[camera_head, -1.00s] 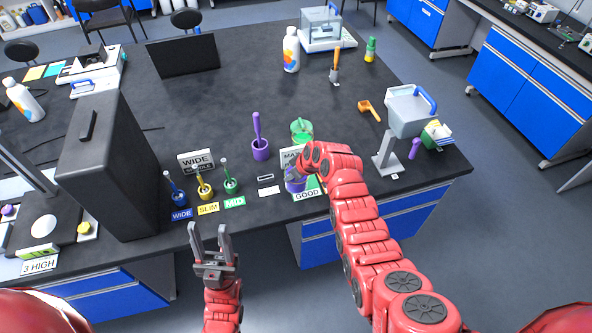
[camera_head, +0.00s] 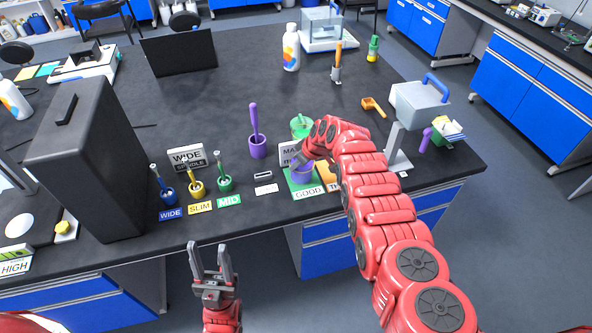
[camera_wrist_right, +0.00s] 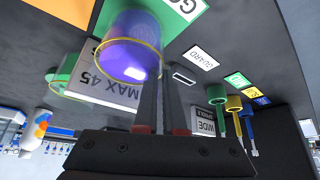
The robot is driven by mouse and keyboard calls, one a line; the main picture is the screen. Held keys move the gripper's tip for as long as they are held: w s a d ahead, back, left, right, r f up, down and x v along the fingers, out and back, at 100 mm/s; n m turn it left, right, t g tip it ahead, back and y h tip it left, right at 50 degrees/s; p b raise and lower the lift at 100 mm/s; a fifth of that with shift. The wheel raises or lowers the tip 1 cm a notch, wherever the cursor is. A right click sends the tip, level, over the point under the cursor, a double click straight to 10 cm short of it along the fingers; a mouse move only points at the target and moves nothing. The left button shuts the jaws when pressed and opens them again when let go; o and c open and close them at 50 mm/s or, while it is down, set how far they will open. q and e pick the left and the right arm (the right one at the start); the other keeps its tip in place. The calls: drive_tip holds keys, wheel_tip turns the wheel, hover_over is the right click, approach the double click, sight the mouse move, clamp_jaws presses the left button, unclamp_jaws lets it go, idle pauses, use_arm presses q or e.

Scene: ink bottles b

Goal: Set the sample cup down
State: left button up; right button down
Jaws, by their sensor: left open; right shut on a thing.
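The purple sample cup (camera_head: 302,171) is at the green GOOD mat (camera_head: 298,187) near the table's front edge. It also shows in the right wrist view (camera_wrist_right: 133,48), see-through with a yellow rim line. My right gripper (camera_wrist_right: 160,75) is shut on the cup's wall. The cup looks upright over the mat; I cannot tell whether its base touches it. In the head view my right arm partly covers the cup and gripper. My left gripper (camera_head: 211,252) is open and empty, in front of the table edge.
A MAX 45 sign (camera_wrist_right: 108,80) and a green cup (camera_head: 301,127) stand close behind. An orange mat (camera_head: 327,173) lies beside the GOOD mat, partly hidden by my arm. To the left are a GUARD label (camera_wrist_right: 201,58), several small colored pots and a purple pot (camera_head: 258,148).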

drive_tip(key=c, duration=1)
unclamp_jaws()
drive_tip(key=shift+d+r+p, duration=0.15)
drive_tip(key=shift+r+p, duration=0.35)
drive_tip(key=shift+p, duration=0.4)
drive_tip(key=shift+s+b+v, duration=0.2)
drive_tip(key=shift+b+v, duration=0.4)
drive_tip(key=shift+v, duration=4.9)
